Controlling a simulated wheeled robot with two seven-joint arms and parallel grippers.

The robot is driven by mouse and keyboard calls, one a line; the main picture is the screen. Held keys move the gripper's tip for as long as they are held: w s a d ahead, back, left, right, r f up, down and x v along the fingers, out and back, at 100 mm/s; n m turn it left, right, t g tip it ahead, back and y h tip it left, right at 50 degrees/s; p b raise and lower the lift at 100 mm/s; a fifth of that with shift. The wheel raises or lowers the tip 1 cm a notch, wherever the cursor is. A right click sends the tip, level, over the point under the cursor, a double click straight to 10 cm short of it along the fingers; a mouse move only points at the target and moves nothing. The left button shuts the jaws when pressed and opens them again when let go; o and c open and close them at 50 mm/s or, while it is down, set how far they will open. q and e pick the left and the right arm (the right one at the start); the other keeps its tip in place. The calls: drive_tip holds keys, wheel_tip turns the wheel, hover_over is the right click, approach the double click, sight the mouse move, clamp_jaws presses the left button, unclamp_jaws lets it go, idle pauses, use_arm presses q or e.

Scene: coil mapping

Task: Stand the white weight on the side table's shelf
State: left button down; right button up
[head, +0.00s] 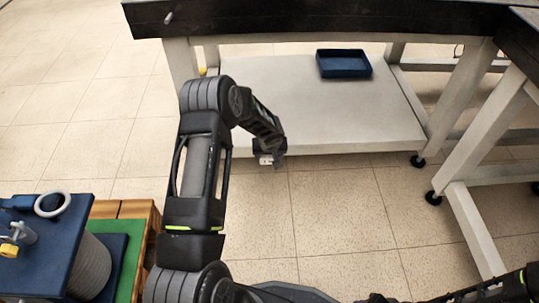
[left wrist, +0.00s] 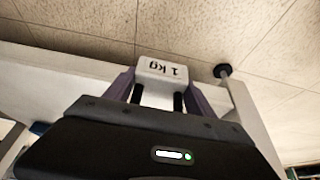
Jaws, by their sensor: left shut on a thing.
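My left gripper (head: 270,157) is shut on the white weight (head: 265,160), which is small in the head view and partly hidden by the gripper. In the left wrist view the white weight (left wrist: 162,70) shows its "1 kg" mark upside down between the two fingers (left wrist: 160,95). The side table's shelf (head: 310,105) is a wide, pale, low board under a black top. In the head view the weight overlaps the shelf's front edge; its exact height and gap to the shelf cannot be told. My right arm (head: 480,292) shows only at the bottom right; its jaws are not clear.
A dark blue tray (head: 343,63) sits at the back right of the shelf. The black tabletop (head: 330,17) overhangs the shelf. Table legs (head: 462,88) and castors stand at the right. A blue-topped stand (head: 40,250) with a ring is at the lower left. Most of the shelf is bare.

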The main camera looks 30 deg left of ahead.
use_arm(q)
drive_tip(key=shift+w+r, duration=0.15)
drive_tip(key=shift+r, duration=0.05)
drive_tip(key=d+r+m+h, duration=0.1)
drive_tip(key=d+r+m, duration=0.2)
drive_tip(key=d+r, duration=0.8)
drive_tip(key=d+r+m+t+h, duration=0.1)
drive_tip(key=d+r+m, duration=0.3)
drive_tip(key=d+r, duration=0.6)
wheel_tip(320, 180, up, 7)
drive_tip(key=shift+w+d+f+h, duration=0.15)
drive_tip(key=shift+w+d+h, duration=0.15)
drive_tip(key=shift+w+d, duration=0.05)
